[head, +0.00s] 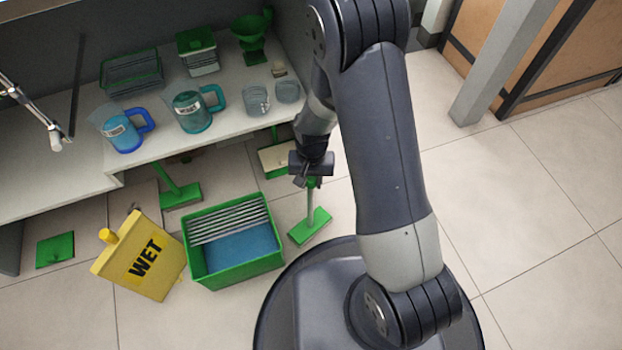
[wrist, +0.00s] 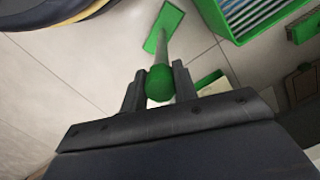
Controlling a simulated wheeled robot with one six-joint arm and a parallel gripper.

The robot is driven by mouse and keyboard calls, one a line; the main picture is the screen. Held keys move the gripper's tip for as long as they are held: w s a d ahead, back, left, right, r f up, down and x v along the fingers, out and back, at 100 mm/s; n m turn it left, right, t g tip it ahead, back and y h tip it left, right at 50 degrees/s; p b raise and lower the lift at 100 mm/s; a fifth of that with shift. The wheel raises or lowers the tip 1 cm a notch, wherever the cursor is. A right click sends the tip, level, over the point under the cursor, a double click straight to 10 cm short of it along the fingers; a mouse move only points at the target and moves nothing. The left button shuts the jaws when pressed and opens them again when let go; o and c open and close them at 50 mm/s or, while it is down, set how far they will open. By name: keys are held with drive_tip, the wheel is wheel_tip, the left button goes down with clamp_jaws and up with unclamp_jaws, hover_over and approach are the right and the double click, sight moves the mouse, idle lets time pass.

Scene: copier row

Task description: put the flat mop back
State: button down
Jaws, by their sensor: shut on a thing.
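The flat mop, with a small flat green head (head: 310,227) and a pale grey handle, stands roughly upright beside the bucket. My gripper (head: 313,182) is shut on the top of its handle. In the wrist view the green knob of the handle (wrist: 160,84) sits between the two fingers, and the mop's green head (wrist: 164,26) shows beyond it near the floor. I cannot tell whether the head touches the floor.
A green bucket (head: 237,277) with a slatted wringer and blue water is left of the mop. A yellow WET sign (head: 143,257) stands further left. Another green head (head: 181,195) and a cream-topped green piece (head: 276,158) are by the counter (head: 221,137). Floor at right is clear.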

drive_tip(key=shift+f+b, duration=0.5)
drive_tip(key=shift+f, duration=0.1)
drive_tip(key=c, duration=1)
unclamp_jaws()
drive_tip(key=shift+c, duration=0.2)
drive_tip(key=r+p, duration=0.1)
drive_tip(key=r, duration=0.2)
drive_tip(key=r+p, duration=0.2)
drive_tip(key=r, duration=0.2)
drive_tip(key=r+p, duration=0.1)
drive_tip(key=r, duration=0.3)
drive_tip(key=shift+w+d+p, duration=0.1)
drive_tip(key=shift+w+p, duration=0.3)
drive_tip(key=shift+f, duration=0.1)
drive_tip(key=shift+s+f+b, duration=0.2)
drive_tip(key=shift+f+b, duration=0.8)
drive_tip(key=shift+f, duration=1.45)
drive_tip(key=shift+s+f+b, duration=0.2)
drive_tip(key=shift+f+b, duration=0.75)
drive_tip(key=shift+f, duration=1.45)
drive_tip(key=shift+f, duration=0.1)
